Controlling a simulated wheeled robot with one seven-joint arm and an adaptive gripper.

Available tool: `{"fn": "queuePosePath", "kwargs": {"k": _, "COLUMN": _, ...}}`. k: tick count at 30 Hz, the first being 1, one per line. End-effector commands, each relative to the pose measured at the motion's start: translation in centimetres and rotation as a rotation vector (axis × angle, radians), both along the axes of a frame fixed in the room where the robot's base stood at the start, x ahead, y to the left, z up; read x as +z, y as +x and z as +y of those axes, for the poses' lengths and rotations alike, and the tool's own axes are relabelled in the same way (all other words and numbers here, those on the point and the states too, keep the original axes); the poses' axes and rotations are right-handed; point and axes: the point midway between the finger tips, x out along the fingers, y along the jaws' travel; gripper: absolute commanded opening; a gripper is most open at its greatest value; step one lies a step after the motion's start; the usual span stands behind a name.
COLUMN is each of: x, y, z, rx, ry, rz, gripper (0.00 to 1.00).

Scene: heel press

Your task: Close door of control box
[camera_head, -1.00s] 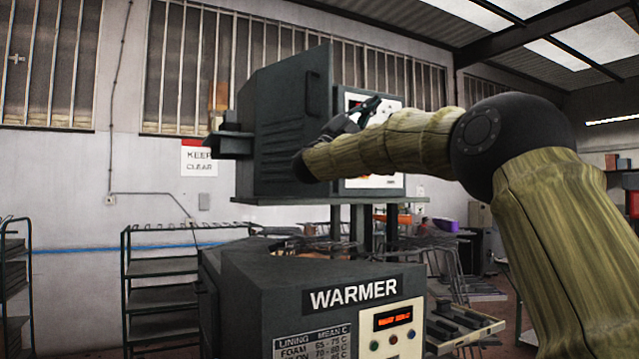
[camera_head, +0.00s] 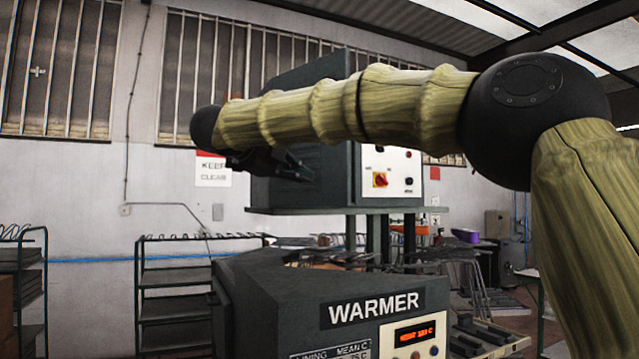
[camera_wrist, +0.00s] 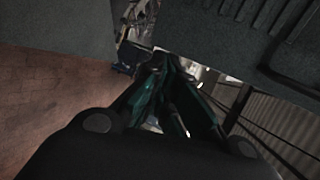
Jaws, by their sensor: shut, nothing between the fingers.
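The control box (camera_head: 352,184) is a dark grey cabinet above the warmer, with a white switch panel on its right face. Its door (camera_head: 315,76) is a dark panel at the left, mostly hidden behind my arm in the head view. The door's louvres and recessed handle (camera_wrist: 296,62) show at the upper right of the wrist view. I cannot tell the door's exact angle. My gripper (camera_head: 303,171) is shut and empty, in front of the dark panel with fingers pointing right. In the wrist view the fingers (camera_wrist: 168,78) lie beside the door; contact is unclear.
The warmer (camera_head: 300,285) stands below the box. A grey ledge (camera_head: 335,211) runs under the box. Green racks (camera_head: 175,290) stand at the left by the wall. A sign (camera_head: 213,172) hangs on the wall left of the box.

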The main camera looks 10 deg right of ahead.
Motion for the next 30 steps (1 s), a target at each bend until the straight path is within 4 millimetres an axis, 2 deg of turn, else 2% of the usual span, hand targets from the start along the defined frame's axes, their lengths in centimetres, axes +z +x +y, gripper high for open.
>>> {"fn": "queuePosePath", "kwargs": {"k": 18, "x": -2.6, "y": 5.1, "z": -7.6, "rx": -0.002, "ry": -0.001, "rz": 0.000, "gripper": 0.00}}
{"fn": "queuePosePath", "kwargs": {"k": 21, "x": -2.4, "y": 5.9, "z": -8.8, "rx": -0.001, "ry": -0.002, "rz": -0.001, "gripper": 0.00}}
{"fn": "queuePosePath", "kwargs": {"k": 30, "x": -2.7, "y": 7.2, "z": -10.7, "rx": 0.000, "ry": -0.002, "rz": -0.001, "gripper": 0.00}}
